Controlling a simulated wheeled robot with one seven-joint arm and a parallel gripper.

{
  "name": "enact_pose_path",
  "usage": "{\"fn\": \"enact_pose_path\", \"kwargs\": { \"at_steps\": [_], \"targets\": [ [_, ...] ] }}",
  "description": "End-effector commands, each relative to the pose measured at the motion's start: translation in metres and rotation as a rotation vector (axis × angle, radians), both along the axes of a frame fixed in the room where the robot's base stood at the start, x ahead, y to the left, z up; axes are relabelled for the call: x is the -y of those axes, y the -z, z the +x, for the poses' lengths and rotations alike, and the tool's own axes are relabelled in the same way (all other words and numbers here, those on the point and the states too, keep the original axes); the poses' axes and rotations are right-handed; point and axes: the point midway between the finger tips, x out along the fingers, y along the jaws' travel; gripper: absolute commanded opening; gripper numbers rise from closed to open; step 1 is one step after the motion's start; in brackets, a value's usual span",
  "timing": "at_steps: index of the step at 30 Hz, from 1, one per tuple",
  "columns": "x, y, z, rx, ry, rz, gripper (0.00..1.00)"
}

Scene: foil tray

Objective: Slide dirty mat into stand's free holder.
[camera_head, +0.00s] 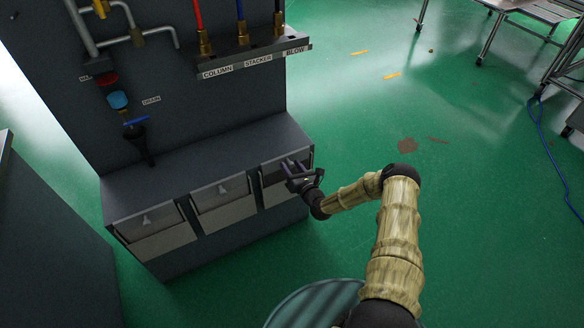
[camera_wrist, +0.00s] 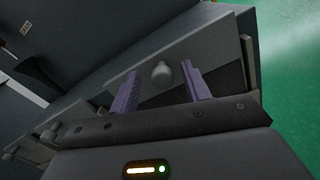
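The stand (camera_head: 160,255) is a dark grey cabinet with three holders side by side along its front. The left holder (camera_head: 152,220) and the middle holder (camera_head: 222,192) each show a grey panel with a small handle. My gripper (camera_head: 297,170) is at the right holder (camera_head: 268,161), partly covering it. In the wrist view my gripper (camera_wrist: 162,90) has its two purple fingers wide apart, with a pale rounded knob (camera_wrist: 161,74) between them. Gaps show on both sides of the knob. It sits on a grey panel (camera_wrist: 183,57) with a darker area beside it. I cannot tell whether this panel is the dirty mat.
A dark back wall with pipes, valves and a labelled shelf (camera_head: 250,57) rises above the stand. Metal tables (camera_head: 545,12) and a blue cable (camera_head: 548,140) are at the right. A brown stain (camera_head: 407,146) marks the green floor, which is largely clear right of the stand.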

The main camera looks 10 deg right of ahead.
Motion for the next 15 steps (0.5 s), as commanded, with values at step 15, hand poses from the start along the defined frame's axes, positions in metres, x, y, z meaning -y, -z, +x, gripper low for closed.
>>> {"fn": "enact_pose_path", "kwargs": {
  "at_steps": [15],
  "targets": [
    [0.015,0.000,-0.043,-0.006,0.002,0.002,0.47]
  ]
}}
